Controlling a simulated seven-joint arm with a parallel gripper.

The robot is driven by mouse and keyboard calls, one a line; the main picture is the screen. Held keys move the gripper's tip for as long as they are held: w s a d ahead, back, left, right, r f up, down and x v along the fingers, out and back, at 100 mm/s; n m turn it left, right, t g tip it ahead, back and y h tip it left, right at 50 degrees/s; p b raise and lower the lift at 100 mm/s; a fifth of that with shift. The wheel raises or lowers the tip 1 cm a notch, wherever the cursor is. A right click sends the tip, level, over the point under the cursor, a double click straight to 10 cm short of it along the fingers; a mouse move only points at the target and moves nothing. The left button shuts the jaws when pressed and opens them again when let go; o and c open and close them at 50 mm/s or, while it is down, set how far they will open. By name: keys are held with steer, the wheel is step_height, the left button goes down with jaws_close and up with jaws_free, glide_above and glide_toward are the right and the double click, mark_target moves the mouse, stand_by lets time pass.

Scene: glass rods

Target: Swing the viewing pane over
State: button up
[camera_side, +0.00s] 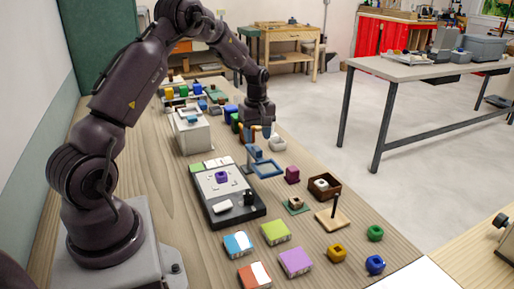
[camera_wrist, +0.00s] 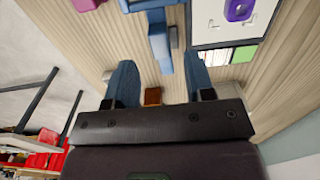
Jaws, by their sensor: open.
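The viewing pane (camera_side: 267,169) is a blue square frame on an arm at the right edge of a dark-based stand (camera_side: 242,214). It sticks out to the right over the table. In the wrist view, part of a blue piece (camera_wrist: 160,42), which looks like the pane's mount, shows just beyond the fingers. The stand's light plate bears a purple ring block (camera_side: 222,177), which also shows in the wrist view (camera_wrist: 239,9). My gripper (camera_side: 259,137) is open behind the pane, pointing down; its blue fingers (camera_wrist: 160,64) look empty and apart from the pane.
A brown box (camera_side: 334,190), a magenta block (camera_side: 292,174) and a wooden base with a peg (camera_side: 332,219) stand to the right. Coloured tiles and rings lie in front. A white box (camera_side: 191,136) and several coloured blocks stand behind. A grey bowl (camera_side: 277,144) is beside my gripper.

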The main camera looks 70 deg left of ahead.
mark_target(257, 148)
steer(key=shift+f, duration=2.35)
jaws_close()
